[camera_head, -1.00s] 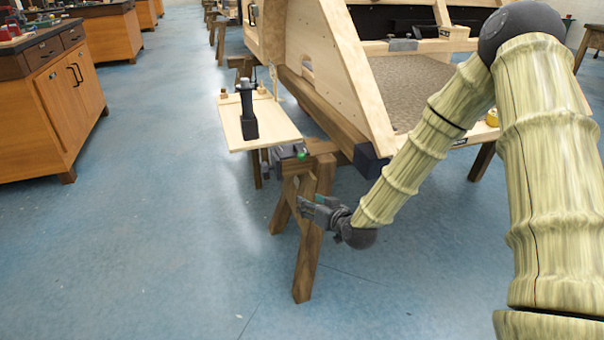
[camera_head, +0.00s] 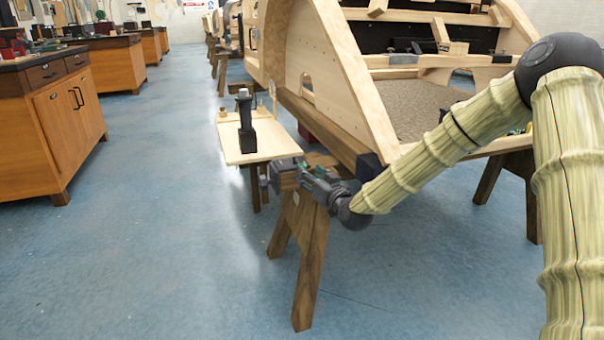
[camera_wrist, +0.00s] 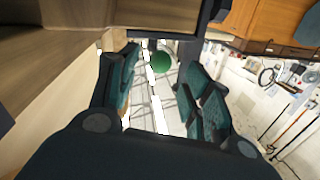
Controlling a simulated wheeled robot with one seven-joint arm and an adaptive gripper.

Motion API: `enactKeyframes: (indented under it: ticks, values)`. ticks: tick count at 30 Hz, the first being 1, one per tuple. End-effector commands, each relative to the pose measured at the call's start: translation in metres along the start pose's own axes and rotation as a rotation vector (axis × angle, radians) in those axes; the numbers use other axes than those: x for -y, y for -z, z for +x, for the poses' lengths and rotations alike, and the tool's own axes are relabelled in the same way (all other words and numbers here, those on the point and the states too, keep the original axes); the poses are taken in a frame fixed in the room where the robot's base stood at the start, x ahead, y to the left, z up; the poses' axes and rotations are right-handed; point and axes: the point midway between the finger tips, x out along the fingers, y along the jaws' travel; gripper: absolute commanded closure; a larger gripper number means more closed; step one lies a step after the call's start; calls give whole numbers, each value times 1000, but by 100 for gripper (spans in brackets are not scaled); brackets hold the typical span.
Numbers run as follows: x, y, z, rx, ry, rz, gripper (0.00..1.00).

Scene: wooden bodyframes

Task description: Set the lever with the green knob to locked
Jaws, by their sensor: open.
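The green knob (camera_wrist: 160,62) shows in the wrist view, ahead of and between the two teal-padded fingers of my gripper (camera_wrist: 165,95). The fingers are apart and nothing is held between them. In the head view my gripper (camera_head: 303,172) is at the sawhorse top, at the near end of the wooden bodyframe. The knob and its lever are hidden behind the gripper there. I cannot tell the lever's angle, or whether a finger touches the knob.
A light board (camera_head: 262,150) with a black upright tool (camera_head: 246,128) sits just beyond the gripper. The wooden bodyframe (camera_head: 345,75) rises to the right, on a sawhorse (camera_head: 305,250). Wooden cabinets (camera_head: 60,130) stand at left. The blue floor between is clear.

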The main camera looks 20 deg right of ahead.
Motion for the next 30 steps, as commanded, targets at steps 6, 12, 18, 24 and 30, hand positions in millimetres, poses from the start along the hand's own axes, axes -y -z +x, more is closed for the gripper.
enactKeyframes:
  ticks: [6,12,18,24,30]
  values:
    - [0,-3,34,-1,0,0,51]
    - [0,-1,52,0,0,0,51]
    - [0,0,57,0,0,1,51]
    - [0,0,57,0,0,1,51]
    - [0,0,57,0,0,1,88]
